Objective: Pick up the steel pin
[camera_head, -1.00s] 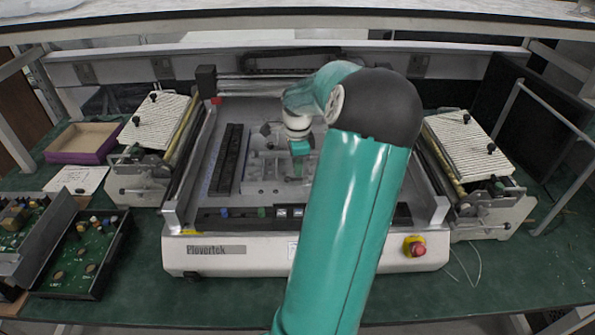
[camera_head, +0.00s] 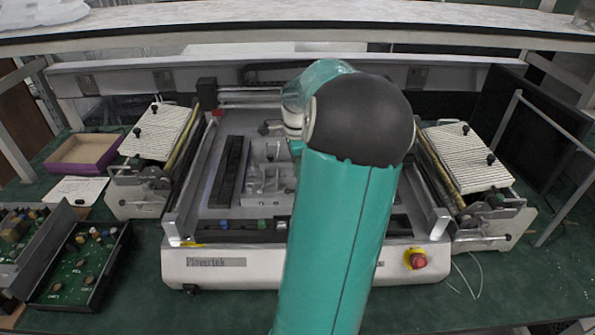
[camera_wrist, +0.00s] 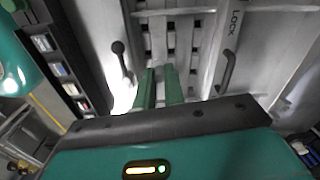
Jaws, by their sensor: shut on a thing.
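In the wrist view my gripper (camera_wrist: 161,72) has two green fingers close together, with a narrow gap between them. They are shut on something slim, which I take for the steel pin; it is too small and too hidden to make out. The fingertips are over the pale metal bed of the machine, between a black ball-ended lever (camera_wrist: 122,60) and a black curved handle (camera_wrist: 228,73). In the head view my arm hides the gripper, which is over the middle of the machine.
The machine (camera_head: 215,262) fills the middle of the bench, with a red stop button (camera_head: 416,259) at its front right. Ribbed feeders stand left (camera_head: 158,130) and right (camera_head: 465,157). A purple-sided box (camera_head: 80,166) and a circuit board tray (camera_head: 85,265) are at the left.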

